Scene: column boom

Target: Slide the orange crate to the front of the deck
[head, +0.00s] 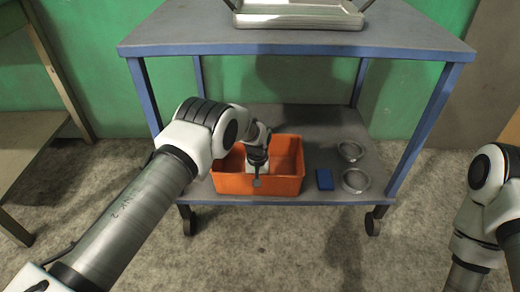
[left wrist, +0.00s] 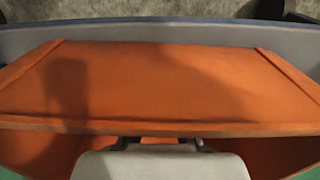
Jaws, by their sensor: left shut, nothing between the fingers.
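The orange crate (head: 285,186) stands on the left part of the cart's lower deck (head: 308,122). Its front wall is close to the deck's front edge. In the left wrist view the crate's front wall (left wrist: 165,85) fills most of the picture, with a narrow grey strip of deck (left wrist: 160,32) beyond it. My left gripper (head: 257,168) reaches down at the front wall; it also shows in the left wrist view (left wrist: 160,143), on the inner side of the rim. My right gripper is out of view.
A blue block (head: 325,179) and two metal bowls (head: 355,181) (head: 350,151) stand right of the crate. The blue-framed top shelf (head: 190,40) with a metal tray (head: 300,18) overhangs the deck. Cart legs stand at both sides. Floor in front is clear.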

